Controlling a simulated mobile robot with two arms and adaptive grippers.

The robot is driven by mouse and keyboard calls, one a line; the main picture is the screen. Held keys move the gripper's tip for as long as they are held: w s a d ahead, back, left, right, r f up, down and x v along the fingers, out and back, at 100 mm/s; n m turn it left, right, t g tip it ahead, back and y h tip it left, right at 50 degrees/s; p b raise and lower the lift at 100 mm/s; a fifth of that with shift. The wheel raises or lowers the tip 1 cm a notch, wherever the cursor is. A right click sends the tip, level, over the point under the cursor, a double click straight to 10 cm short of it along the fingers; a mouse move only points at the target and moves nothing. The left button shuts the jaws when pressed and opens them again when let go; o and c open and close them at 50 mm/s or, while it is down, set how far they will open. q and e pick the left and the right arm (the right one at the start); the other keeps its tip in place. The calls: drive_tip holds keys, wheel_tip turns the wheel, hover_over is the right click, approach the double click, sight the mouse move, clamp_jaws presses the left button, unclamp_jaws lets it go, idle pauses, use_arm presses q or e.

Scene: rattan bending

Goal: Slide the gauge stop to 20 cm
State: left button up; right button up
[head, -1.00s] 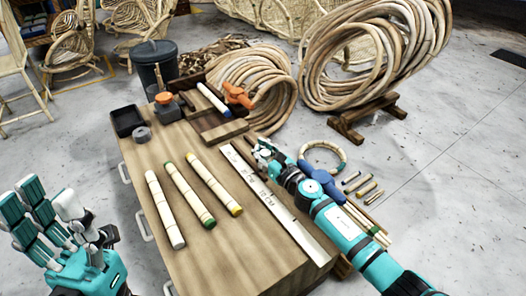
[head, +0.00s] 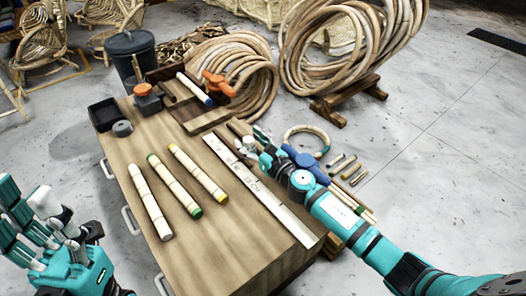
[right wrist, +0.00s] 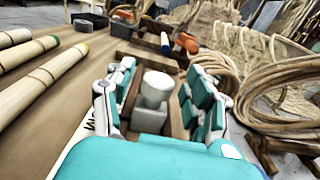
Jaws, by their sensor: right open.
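The long pale gauge rule (head: 262,192), with printed marks, lies along the right side of the wooden bench. My right gripper (head: 252,144) is over the bench's right edge, near the far part of the rule. In the right wrist view its open fingers (right wrist: 155,90) stand on either side of a pale grey, round-topped block (right wrist: 155,88), which looks like the gauge stop. I cannot tell whether the fingers touch it. The gripper mostly hides the stop in the head view, so its reading is unclear. My left gripper (head: 42,215) is open and empty, left of the bench.
Several banded rattan poles (head: 197,173) lie left of the rule. A black tray (head: 104,114) and an orange-topped tool (head: 146,98) stand at the bench's far left. Rattan coils (head: 232,75) stand beyond. A rattan ring (head: 306,143) lies right of the bench.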

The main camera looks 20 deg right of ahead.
drive_tip(key=v, duration=0.9)
drive_tip(key=shift+s, duration=0.15)
